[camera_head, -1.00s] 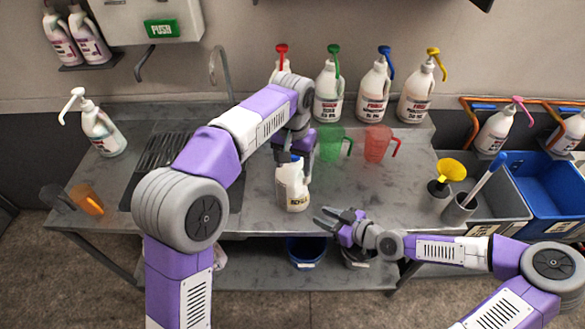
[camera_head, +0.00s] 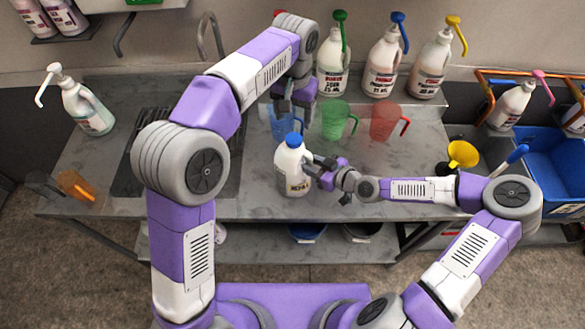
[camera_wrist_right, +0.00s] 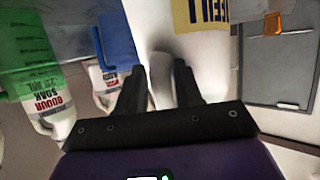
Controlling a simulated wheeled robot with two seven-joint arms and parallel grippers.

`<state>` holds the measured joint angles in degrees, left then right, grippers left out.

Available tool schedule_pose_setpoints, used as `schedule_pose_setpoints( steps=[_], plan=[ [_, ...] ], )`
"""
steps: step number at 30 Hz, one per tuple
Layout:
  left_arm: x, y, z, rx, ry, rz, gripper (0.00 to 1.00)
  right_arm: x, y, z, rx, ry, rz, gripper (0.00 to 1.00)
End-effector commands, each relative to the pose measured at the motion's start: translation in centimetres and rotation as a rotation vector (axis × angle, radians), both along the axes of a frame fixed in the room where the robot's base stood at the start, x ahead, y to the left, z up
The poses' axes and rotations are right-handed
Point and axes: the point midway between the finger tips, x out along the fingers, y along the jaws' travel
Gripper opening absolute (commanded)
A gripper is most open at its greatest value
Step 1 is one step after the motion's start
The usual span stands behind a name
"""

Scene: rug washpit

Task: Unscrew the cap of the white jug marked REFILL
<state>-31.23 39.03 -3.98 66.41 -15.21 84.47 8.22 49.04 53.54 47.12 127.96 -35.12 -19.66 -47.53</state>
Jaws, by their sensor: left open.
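The white jug (camera_head: 288,172) with a blue cap (camera_head: 294,140) stands upright on the metal table. Its yellow label with dark letters (camera_wrist_right: 201,14) shows close up in the right wrist view. My right gripper (camera_head: 318,172) is at the jug's right side. In the right wrist view its two dark fingers (camera_wrist_right: 160,78) are close on both sides of the jug's white handle and look shut on it. My left gripper (camera_head: 293,110) is open and empty, pointing down above and behind the cap, apart from it. Its fingers are partly hard to make out.
Blue, green (camera_head: 335,122) and red (camera_head: 384,122) measuring cups stand behind the jug. Several pump bottles (camera_head: 380,80) line the back. A pump bottle (camera_head: 86,110) and an orange cup (camera_head: 76,187) are at the left.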

Motion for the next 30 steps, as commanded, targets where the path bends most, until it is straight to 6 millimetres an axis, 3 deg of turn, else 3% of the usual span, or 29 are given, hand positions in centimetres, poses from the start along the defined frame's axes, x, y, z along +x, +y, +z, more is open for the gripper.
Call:
schedule_pose_setpoints(
  steps=[13, 20, 30],
  plan=[
    [0.0, -0.01, 0.0, 0.0, 0.0, 0.0, 0.67, 0.69, 0.82, -0.47, -0.001, 0.0, -0.001, 0.35],
    [0.0, -0.01, 0.0, 0.0, 0.0, 0.0, 0.67, 0.67, 0.82, -0.46, 0.0, 0.0, 0.0, 0.01],
    [-0.01, -0.02, -0.03, 0.0, 0.001, -0.023, 0.67, 0.66, 0.83, -0.45, 0.0, 0.0, 0.0, 0.0]
  ],
)
